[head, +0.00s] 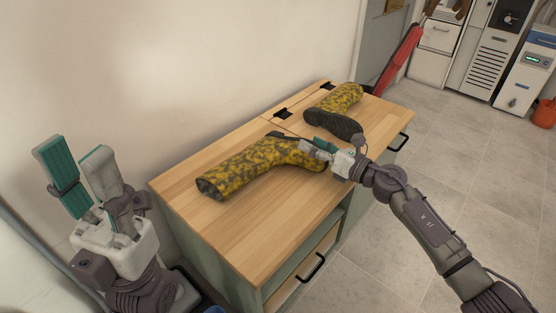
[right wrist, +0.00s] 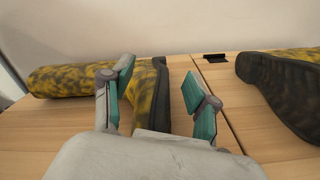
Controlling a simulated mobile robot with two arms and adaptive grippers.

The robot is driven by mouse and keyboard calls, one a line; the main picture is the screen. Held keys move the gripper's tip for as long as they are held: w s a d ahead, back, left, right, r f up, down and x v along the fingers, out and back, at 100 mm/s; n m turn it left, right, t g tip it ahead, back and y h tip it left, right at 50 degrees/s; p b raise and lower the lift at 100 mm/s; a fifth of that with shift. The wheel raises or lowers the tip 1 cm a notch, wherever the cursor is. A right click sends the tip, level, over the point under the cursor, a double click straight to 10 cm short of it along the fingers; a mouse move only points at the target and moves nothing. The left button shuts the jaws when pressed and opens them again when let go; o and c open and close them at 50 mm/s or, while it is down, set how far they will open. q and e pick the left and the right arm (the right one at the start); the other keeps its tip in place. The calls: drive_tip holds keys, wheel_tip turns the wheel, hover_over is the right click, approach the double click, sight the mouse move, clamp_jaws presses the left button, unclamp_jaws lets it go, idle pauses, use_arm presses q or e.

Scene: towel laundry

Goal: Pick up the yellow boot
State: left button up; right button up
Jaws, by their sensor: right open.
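Two yellow boots with dark mottling lie on the wooden cabinet top (head: 245,225). The nearer yellow boot (head: 240,168) lies on its side, its shaft opening toward the left and its foot by my right gripper. The farther yellow boot (head: 345,98) lies behind it with its dark sole facing me. My right gripper (head: 316,147) is open at the nearer boot's foot. In the right wrist view, the nearer boot's foot and dark sole (right wrist: 160,95) show between the open fingers (right wrist: 155,85); contact cannot be told. My left gripper (head: 80,170) is open and empty, left of the cabinet.
A white wall stands behind the cabinet. Black hinges (head: 283,113) sit on its top near the back, and drawer handles (head: 312,268) stick out in front. A red object (head: 400,58) stands beyond the far end. The tiled floor at right is mostly clear.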

clamp_jaws()
drive_tip(key=shift+r, duration=0.1)
drive_tip(key=shift+r, duration=0.1)
idle(0.3)
